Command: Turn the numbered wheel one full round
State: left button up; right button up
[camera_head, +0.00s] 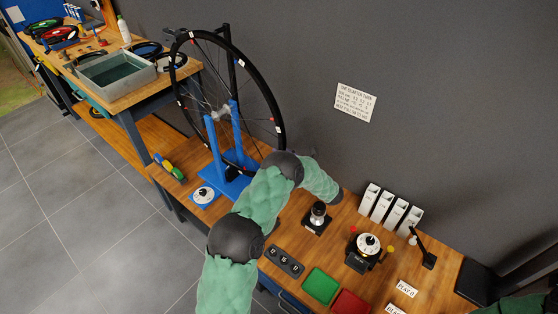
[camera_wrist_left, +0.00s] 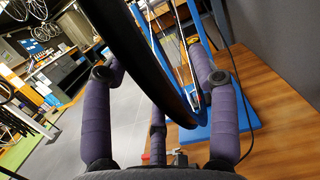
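The numbered wheel (camera_head: 272,97) stands upright in a blue stand (camera_head: 211,135) at the far end of the bench. Small white tags show on its rim, but their numbers are too small to read. My left arm reaches toward the wheel's lower right; its fingers are hidden in the head view. In the left wrist view the three purple fingers of my left gripper (camera_wrist_left: 160,75) are spread apart. The black tyre (camera_wrist_left: 140,65) runs across the space between them; I cannot tell whether any finger touches it. My right gripper is not in view.
A wall notice (camera_head: 356,102) hangs right of the wheel. White holders (camera_head: 390,208), a black device with a dial (camera_head: 367,247), a green tray (camera_head: 320,286) and a red tray (camera_head: 350,303) are on the bench. A metal basin (camera_head: 117,72) stands on the back-left bench.

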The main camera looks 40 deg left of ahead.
pick_arm(q)
jog(key=b+v, duration=0.2)
jog(key=v, duration=0.8)
